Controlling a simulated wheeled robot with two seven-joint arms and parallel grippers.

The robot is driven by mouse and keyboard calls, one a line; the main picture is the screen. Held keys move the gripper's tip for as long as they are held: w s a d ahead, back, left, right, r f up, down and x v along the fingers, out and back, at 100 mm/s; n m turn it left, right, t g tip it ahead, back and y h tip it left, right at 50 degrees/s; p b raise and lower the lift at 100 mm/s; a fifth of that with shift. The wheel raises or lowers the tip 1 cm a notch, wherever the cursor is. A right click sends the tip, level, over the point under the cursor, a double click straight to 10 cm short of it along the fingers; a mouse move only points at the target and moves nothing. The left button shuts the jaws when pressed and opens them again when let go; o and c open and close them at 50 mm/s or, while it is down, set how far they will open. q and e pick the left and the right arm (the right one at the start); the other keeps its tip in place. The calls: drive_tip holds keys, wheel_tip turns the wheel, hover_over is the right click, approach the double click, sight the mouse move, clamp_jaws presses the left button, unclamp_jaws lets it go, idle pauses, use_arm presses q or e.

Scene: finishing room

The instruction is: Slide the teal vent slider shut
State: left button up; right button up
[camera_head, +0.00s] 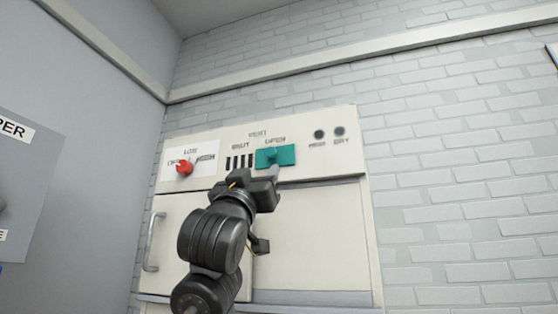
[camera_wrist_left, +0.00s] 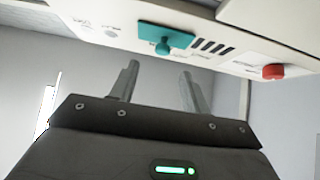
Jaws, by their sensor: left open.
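The teal vent slider (camera_head: 284,156) sits on the cream cabinet's upper panel, under the label "OPEN", with a round teal knob on its face. Dark vent slots show beside it on the left, under "SHUT". My left gripper (camera_head: 273,173) is just below the slider, and it partly overlaps the panel's lower edge. In the left wrist view the slider (camera_wrist_left: 180,40) and its knob lie beyond the two spread fingers (camera_wrist_left: 158,70). Nothing is between the fingers, and they look apart from the knob. My right gripper is in neither view.
A red knob (camera_head: 184,168) on a white plate is left of the vent slots. Two dark round spots (camera_head: 319,134) are to the right. A door with a handle (camera_head: 152,242) is below. A brick wall (camera_head: 460,180) stands at the right.

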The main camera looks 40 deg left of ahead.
sight(270, 153)
use_arm(q)
drive_tip(key=p+x, duration=0.3)
drive_tip(key=x, duration=0.1)
drive_tip(key=p+x, duration=0.3)
drive_tip(key=x, duration=0.2)
drive_tip(key=shift+s+a+r, duration=0.2)
drive_tip(key=shift+a+r, duration=0.05)
drive_tip(key=shift+r, duration=0.1)
drive_tip(key=shift+w+a+r+p, duration=0.1)
drive_tip(key=shift+w+r+p, duration=0.15)
drive_tip(key=shift+r+p, duration=0.1)
drive_tip(key=shift+w, duration=0.15)
clamp_jaws()
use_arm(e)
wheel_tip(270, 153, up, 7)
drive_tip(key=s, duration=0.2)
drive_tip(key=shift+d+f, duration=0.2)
